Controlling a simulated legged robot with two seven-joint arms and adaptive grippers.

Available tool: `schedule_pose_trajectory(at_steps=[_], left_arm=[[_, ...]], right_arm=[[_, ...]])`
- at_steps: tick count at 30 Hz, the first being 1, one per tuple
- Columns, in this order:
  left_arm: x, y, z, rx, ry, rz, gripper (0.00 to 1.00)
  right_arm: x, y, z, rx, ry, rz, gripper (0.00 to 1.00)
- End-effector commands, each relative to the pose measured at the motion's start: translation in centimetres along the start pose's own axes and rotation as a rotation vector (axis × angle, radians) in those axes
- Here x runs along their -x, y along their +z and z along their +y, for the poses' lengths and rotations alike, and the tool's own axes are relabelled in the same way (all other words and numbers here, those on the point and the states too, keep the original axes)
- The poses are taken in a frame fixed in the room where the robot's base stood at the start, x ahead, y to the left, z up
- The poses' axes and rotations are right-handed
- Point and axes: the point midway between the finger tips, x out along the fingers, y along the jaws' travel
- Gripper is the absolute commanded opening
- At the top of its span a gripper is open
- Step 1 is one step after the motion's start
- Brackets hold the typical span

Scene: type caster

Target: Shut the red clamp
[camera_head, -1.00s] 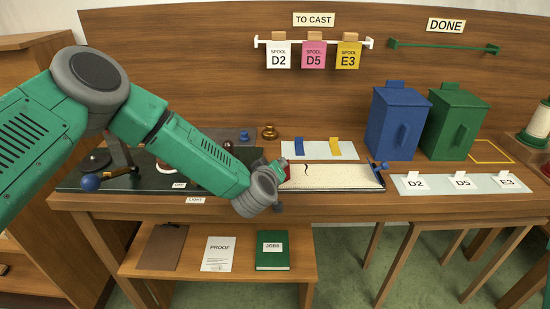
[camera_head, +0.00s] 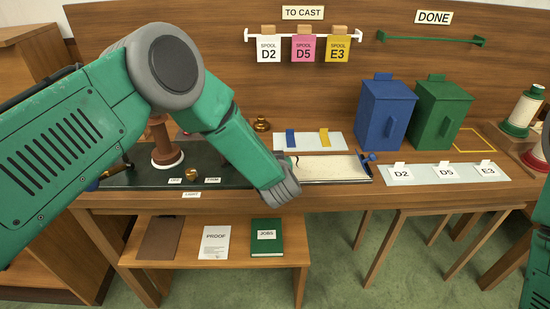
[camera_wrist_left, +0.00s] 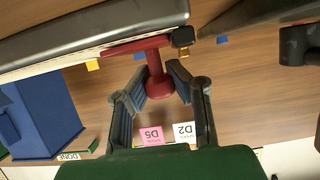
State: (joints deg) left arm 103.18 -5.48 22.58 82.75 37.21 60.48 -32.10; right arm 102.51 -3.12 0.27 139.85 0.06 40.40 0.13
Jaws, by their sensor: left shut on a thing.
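The red clamp (camera_wrist_left: 158,80) shows in the left wrist view as a red lever with a round-ended handle beside a long grey bar. My left gripper (camera_wrist_left: 155,72) has its two fingers closed about the handle from either side. In the head view my own wrist hides the clamp and the fingertips, at the left end of the pale casting tray (camera_head: 330,168). Whether the lever is fully down cannot be told. My right gripper is out of view.
A blue bin (camera_head: 385,112) and a green bin (camera_head: 437,115) stand behind right. A labelled card strip (camera_head: 425,180) lies at front right. A brown spool (camera_head: 163,145) and a small brass cup (camera_head: 190,174) stand on the dark plate at left.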

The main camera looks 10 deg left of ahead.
Motion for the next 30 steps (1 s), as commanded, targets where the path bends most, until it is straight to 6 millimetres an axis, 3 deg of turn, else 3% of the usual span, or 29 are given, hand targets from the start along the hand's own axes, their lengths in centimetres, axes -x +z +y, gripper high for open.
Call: schedule_pose_trajectory(at_steps=[1, 13, 15, 25, 30], left_arm=[[-0.1, -0.9, 0.2, -0.002, 0.001, 0.018, 0.00], [-0.1, -0.9, 0.3, -0.007, 0.000, 0.017, 0.00], [-0.1, -0.9, 0.3, -0.006, 0.000, 0.016, 0.30], [0.0, -0.3, 0.2, -0.009, -0.001, 0.005, 0.30], [1.7, -0.2, 0.3, -0.009, 0.001, 0.004, 0.30]], right_arm=[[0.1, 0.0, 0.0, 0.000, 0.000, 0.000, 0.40], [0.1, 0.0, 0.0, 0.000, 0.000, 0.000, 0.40], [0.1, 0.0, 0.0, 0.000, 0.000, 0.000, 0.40], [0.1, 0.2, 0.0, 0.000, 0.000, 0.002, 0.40], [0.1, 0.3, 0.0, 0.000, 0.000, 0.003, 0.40]])
